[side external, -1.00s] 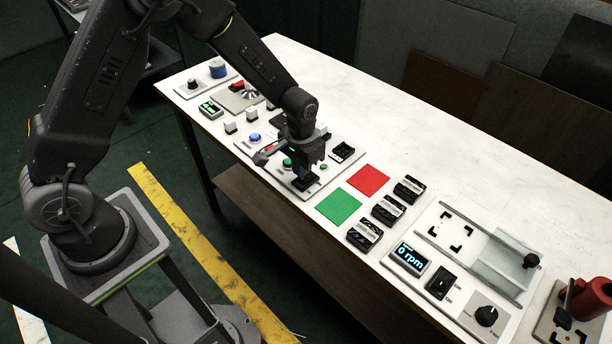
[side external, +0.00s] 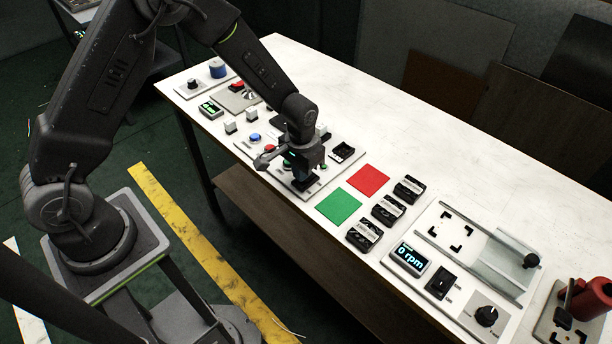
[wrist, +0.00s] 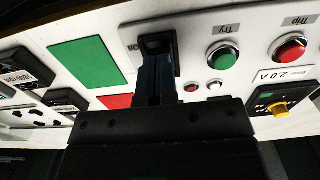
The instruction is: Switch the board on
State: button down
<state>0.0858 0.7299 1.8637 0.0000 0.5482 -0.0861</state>
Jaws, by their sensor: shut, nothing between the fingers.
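The white board (side external: 328,172) lies near the front edge of the bench and carries a black rocker switch (side external: 305,184). The wrist view shows this switch (wrist: 157,43) at the board's edge, beside a green button (wrist: 222,55) marked "Try" and a red button (wrist: 290,48) marked "Trip". My gripper (side external: 305,174) is shut and empty, above the switch. In the wrist view my gripper's fingertips (wrist: 158,62) overlap the switch and hide part of it. I cannot tell whether they touch it, or which way the rocker is set.
A green square (side external: 338,206) and a red square (side external: 368,180) lie right of the board. The back of the bench (side external: 430,140) is clear.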

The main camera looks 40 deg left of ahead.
jog(key=shift+f, duration=0.5)
jog(key=shift+r, duration=3.55)
jog(key=shift+r, duration=0.3)
jog(key=s+a+r+t, duration=0.1)
jog(key=s+r, duration=0.3)
jog(key=r, duration=0.4)
jog(key=s+a+r+t, duration=0.15)
jog(key=s+r, duration=0.25)
jog(key=r, duration=0.4)
jog(key=s+a+r+t, duration=0.1)
jog(key=s+r+t, duration=0.2)
jog(key=s, duration=1)
notch_tip(320, 180, up, 3)
jog(key=shift+s+f, duration=0.2)
jog(key=shift+s, duration=0.1)
